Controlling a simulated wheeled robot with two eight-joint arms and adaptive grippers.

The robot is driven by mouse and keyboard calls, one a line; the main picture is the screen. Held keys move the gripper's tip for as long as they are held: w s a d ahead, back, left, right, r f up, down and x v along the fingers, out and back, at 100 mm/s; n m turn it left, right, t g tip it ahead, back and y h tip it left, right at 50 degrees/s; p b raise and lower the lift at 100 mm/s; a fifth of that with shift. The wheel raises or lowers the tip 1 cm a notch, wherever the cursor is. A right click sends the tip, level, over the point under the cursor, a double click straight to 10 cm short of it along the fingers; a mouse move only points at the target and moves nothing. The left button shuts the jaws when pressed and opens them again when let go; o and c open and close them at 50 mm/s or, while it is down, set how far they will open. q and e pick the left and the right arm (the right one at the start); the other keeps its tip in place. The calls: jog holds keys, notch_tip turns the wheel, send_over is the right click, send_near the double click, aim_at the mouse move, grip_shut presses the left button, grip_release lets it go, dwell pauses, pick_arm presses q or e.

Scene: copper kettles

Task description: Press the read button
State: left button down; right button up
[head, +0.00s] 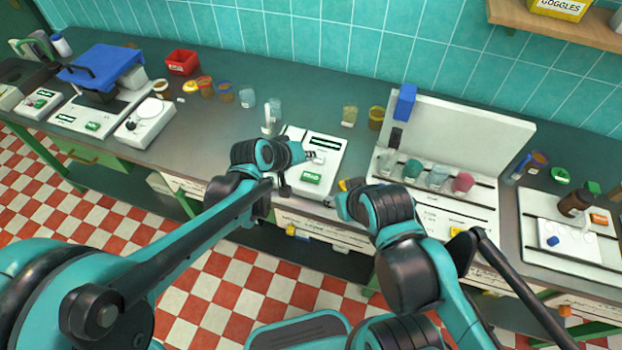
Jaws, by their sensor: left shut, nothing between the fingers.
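A white bench instrument (327,147) stands in the middle of the counter, with a dark display strip near its back edge. A green button (312,178) with small pale lettering is on its front part; the word is too small to read. My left gripper (313,157) is shut and empty over this instrument, just behind the green button in the picture; I cannot tell whether it touches the surface. My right gripper (337,199) is at the counter's front edge, right of the instrument's front corner. Its fingers are mostly hidden by its own wrist.
Right of the instrument is a white unit (439,200) with several cups and a raised back panel. Small jars (376,117) and glassware stand behind. Other white instruments (145,121) are at the left. A white tray (567,238) with a brown bottle (574,203) is at the far right.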

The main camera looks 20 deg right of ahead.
aim_at(309, 178)
pick_arm(q)
notch_tip(309, 178, down, 6)
jog(key=b, duration=0.4)
pick_arm(e)
notch_tip(309, 178, down, 5)
pick_arm(q)
jog(key=shift+f, duration=0.1)
dwell(0.9)
jog(key=shift+f+b, duration=0.35)
jog(key=shift+b, duration=0.1)
pick_arm(e)
jog(key=shift+f, duration=0.3)
pick_arm(q)
jog(key=shift+f+b, duration=0.4)
jog(key=shift+f, duration=0.05)
pick_arm(e)
jog(key=shift+f, duration=0.4)
pick_arm(q)
jog(key=shift+r, duration=0.15)
pick_arm(e)
jog(key=shift+r, duration=0.1)
pick_arm(q)
jog(key=shift+r+p, duration=0.75)
jog(key=shift+r, duration=0.05)
pick_arm(e)
jog(key=shift+r, duration=0.65)
